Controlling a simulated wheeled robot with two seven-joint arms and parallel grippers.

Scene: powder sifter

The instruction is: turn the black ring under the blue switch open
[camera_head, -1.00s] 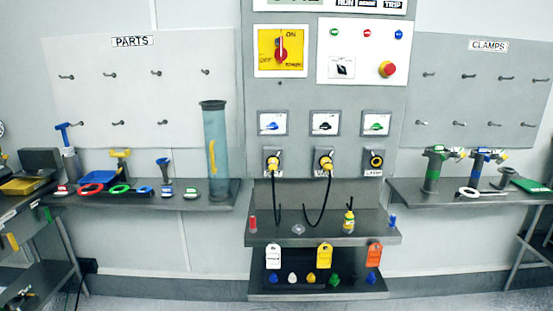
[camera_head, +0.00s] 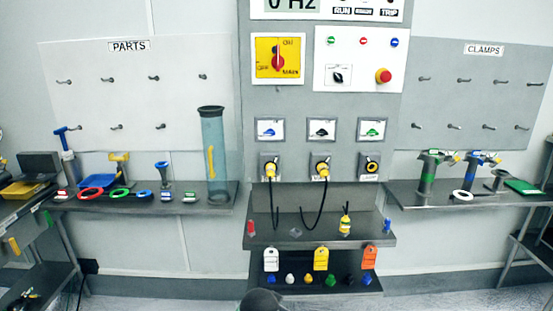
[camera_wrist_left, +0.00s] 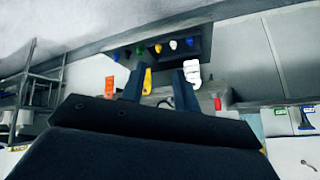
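The blue switch (camera_head: 270,129) is on a white plate on the grey panel in the head view. Under it is a socket with a black ring (camera_head: 269,161); a yellow plug (camera_head: 271,172) with a black cable sits in it and hides part of the ring. I cannot tell whether the ring is turned. My left gripper (camera_wrist_left: 159,84) shows in its own wrist view, its two dark fingers apart with nothing between them. It is away from the ring, which I cannot make out in that view. My right gripper is not in view.
Black (camera_head: 321,129) and green (camera_head: 372,129) switches stand beside the blue one, with sockets below. A shelf (camera_head: 290,241) with small plugs juts out under the panel; tags (camera_head: 321,258) hang below it. A dark rounded part, probably mine, shows at the bottom edge.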

